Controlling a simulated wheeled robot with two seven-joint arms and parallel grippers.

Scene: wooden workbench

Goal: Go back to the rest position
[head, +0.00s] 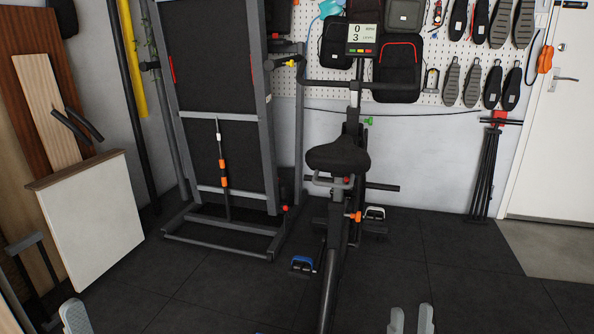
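My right gripper (411,320) shows at the bottom edge, right of centre. Its two light grey fingers stand apart with a narrow gap and nothing visible between them. Only the finger tips are in view. A light grey part of my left gripper (75,316) shows at the bottom left edge. The rest of it is cut off, so I cannot see its opening. No workbench shows in this view.
An exercise bike (338,157) stands ahead, beside a folded treadmill (215,90). A white board (90,220) leans at the left. A folded tripod (487,165) stands by the white door (550,120). Dark floor mats (450,270) are clear at the right.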

